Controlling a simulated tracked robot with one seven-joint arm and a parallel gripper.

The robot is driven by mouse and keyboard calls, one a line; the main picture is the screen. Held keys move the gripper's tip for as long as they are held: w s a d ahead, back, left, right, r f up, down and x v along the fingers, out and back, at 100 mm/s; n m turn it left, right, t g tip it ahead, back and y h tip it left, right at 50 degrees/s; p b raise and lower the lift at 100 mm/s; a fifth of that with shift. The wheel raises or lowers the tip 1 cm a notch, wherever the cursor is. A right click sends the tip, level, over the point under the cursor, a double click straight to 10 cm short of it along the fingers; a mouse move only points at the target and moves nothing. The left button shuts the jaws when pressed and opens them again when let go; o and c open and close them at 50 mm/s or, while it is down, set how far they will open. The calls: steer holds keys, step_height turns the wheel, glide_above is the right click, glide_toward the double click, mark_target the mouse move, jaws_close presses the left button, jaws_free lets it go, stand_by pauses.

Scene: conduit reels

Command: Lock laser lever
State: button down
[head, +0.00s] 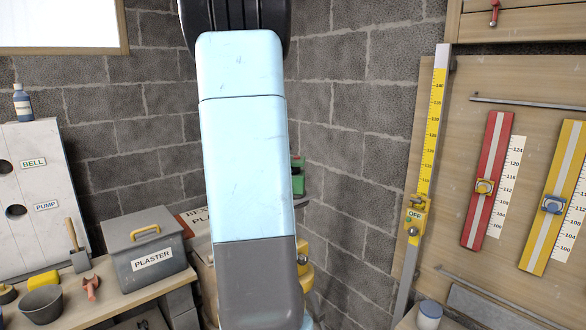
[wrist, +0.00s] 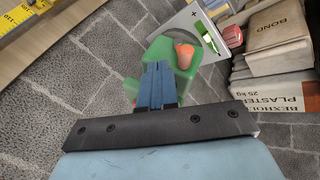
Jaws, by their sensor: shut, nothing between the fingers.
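A green device (wrist: 160,50) with a rounded orange-red knob (wrist: 184,54) shows just beyond my fingers in the wrist view. Beside it is a grey plate (wrist: 190,22) marked with a plus sign, carrying a bright green bar-like part (wrist: 208,37). I cannot tell for sure which part is the laser lever. My gripper (wrist: 155,66) is shut and empty, its blue fingers overlapping the green device's lower part in the picture; contact cannot be told. In the head view my arm hides the gripper and most of the device; a green piece (head: 298,175) shows at the arm's right edge.
Plaster bags (wrist: 275,95) stand right of the device in the wrist view. The head view shows a yellow measuring staff (head: 436,120) at right, a wall board with red (head: 488,180) and yellow levels, and a workbench with a grey plaster box (head: 150,262) at left.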

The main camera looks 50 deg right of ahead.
steer(key=shift+s+r, duration=0.1)
steer(key=shift+r, duration=0.05)
steer(key=d+v, duration=0.1)
steer(key=v, duration=1.1)
steer(key=shift+w+r, duration=0.25)
steer(key=shift+r, duration=0.25)
steer(key=shift+a, duration=0.1)
